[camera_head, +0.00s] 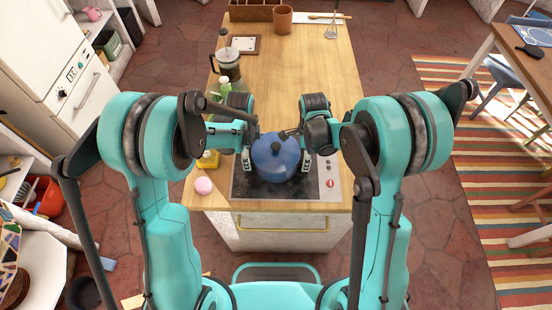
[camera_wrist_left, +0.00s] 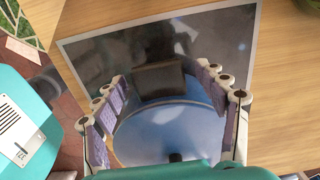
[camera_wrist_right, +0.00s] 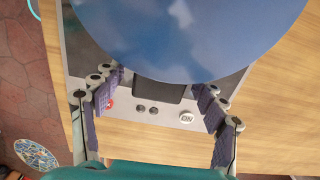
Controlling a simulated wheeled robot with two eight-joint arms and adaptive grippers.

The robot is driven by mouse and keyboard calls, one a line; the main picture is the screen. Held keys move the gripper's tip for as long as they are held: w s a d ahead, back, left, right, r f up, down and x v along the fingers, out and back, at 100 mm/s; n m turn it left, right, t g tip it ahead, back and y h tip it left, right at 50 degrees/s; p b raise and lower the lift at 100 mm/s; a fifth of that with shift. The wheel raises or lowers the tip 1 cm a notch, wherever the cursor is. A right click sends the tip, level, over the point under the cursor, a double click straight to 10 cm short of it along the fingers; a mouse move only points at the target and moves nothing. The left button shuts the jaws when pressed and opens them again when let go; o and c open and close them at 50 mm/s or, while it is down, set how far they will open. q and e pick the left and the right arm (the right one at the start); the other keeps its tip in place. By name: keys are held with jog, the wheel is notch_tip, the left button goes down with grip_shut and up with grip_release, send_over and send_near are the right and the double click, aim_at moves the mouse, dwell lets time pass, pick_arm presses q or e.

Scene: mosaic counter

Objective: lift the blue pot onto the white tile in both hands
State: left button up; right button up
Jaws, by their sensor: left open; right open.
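The blue pot (camera_head: 273,160) stands upright on the black hob at the counter's near end, its lid on. It also shows in the left wrist view (camera_wrist_left: 170,132) and the right wrist view (camera_wrist_right: 190,35). My left gripper (camera_head: 247,163) is open at its left side, with a dark handle (camera_wrist_left: 160,78) between the fingers. My right gripper (camera_head: 306,162) is open at its right side, with the other dark handle (camera_wrist_right: 160,92) between the fingers. A white square in a brown frame (camera_head: 243,44), possibly the white tile, lies farther back on the counter.
The hob (camera_head: 250,188) has a control strip (camera_head: 329,180) at its right. A glass press (camera_head: 228,65), bottles and a pink round thing (camera_head: 203,186) stand along the left edge. A brown cup (camera_head: 283,18) and a wooden box stand at the back. The counter's middle (camera_head: 300,65) is clear.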

pick_arm(q)
jog(key=shift+f, duration=0.1)
grip_shut()
pick_arm(e)
grip_shut()
